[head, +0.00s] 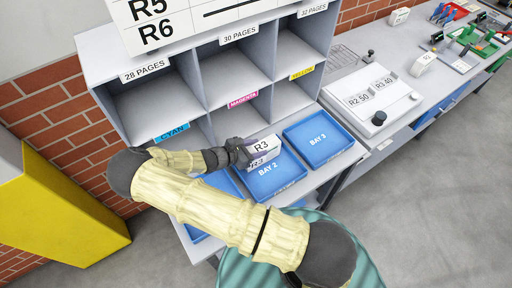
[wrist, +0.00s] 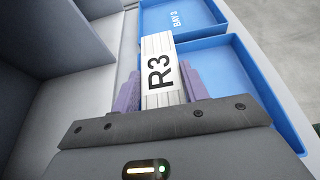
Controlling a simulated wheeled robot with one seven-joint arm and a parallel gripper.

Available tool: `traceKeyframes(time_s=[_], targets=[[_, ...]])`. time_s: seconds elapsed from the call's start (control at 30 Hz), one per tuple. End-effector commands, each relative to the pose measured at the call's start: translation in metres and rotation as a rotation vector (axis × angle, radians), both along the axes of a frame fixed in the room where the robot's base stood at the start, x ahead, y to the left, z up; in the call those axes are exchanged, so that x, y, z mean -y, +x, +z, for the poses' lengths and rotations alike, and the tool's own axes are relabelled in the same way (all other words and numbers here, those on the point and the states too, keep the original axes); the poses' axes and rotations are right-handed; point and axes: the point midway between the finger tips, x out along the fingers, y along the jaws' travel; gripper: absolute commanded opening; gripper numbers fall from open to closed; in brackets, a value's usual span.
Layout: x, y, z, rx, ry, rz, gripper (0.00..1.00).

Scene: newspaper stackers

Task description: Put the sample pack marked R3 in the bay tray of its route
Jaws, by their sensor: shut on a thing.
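My gripper (head: 243,152) is shut on a white pack marked R3 (head: 262,147); in the wrist view the pack (wrist: 158,70) stands between the purple fingers (wrist: 160,92). The pack is at the back part of the blue tray marked BAY 2 (head: 262,186), overlapping its rear edge in the head view. I cannot tell whether it touches the tray. The blue BAY 3 tray (head: 318,158) is to the right and looks empty; it also shows in the wrist view (wrist: 205,22). Another blue tray (head: 221,183) at left is mostly hidden by my arm.
Grey pigeonholes (head: 235,82) with page-count and colour labels rise behind the trays. A board (head: 190,20) above shows R5 and R6; its upper part is cut off. A yellow block (head: 65,215) stands at left.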

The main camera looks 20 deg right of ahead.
Motion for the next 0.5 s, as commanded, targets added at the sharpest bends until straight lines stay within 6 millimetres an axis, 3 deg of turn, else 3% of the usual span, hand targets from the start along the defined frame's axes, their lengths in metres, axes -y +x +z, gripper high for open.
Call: traceKeyframes(time_s=[0.03, 0.07, 0.13, 0.17, 0.5], targets=[[0.0005, 0.0001, -0.0017, 0.0, -0.002, -0.001, 0.0], [0.0001, -0.0001, -0.0019, 0.0, 0.0, 0.0, 0.48], [0.0, -0.0001, -0.0015, 0.0, 0.0, 0.0, 0.62], [0.0001, -0.0001, -0.0014, 0.0, 0.0, 0.0, 0.66], [0.0001, -0.0001, 0.0013, 0.0, 0.0, 0.0, 0.66]])
